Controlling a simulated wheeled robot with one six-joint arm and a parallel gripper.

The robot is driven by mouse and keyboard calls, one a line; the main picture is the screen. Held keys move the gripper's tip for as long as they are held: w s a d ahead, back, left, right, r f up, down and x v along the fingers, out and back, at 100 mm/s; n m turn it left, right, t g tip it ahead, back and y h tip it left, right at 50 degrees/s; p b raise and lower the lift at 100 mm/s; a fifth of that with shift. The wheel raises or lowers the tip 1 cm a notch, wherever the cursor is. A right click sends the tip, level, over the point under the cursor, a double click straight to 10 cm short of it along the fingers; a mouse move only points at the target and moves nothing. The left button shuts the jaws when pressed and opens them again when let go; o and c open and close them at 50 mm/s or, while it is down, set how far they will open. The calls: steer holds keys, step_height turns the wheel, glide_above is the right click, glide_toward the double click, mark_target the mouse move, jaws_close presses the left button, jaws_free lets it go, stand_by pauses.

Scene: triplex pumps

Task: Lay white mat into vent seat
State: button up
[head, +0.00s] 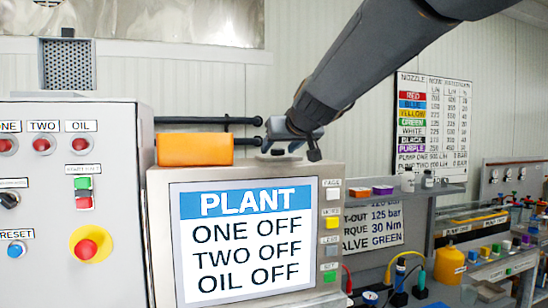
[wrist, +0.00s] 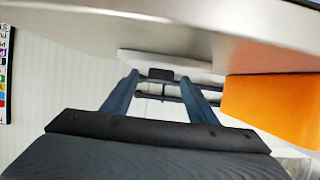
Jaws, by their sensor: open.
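A thin pale slab, which looks like the white mat (wrist: 135,57), lies on top of the display cabinet in the wrist view. A small dark block (wrist: 160,74) shows on it. In the head view the mat is a thin pale strip (head: 268,157) under my gripper, mostly hidden. My gripper (head: 295,150) is open just above the cabinet top. In the wrist view its two fingers (wrist: 163,80) appear on either side of the dark block, with visible gaps. A perforated grey vent panel (head: 68,65) stands behind the left cabinet; I cannot tell whether it is the vent seat.
An orange box (head: 195,149) sits on the cabinet close left of my gripper. Dark horizontal pipes (head: 205,120) run along the wall behind. The PLANT display cabinet (head: 335,180) is below. A shelf (head: 440,189) with small items is at right.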

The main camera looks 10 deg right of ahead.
steer(key=c, duration=1.1)
steer(key=shift+r, duration=0.15)
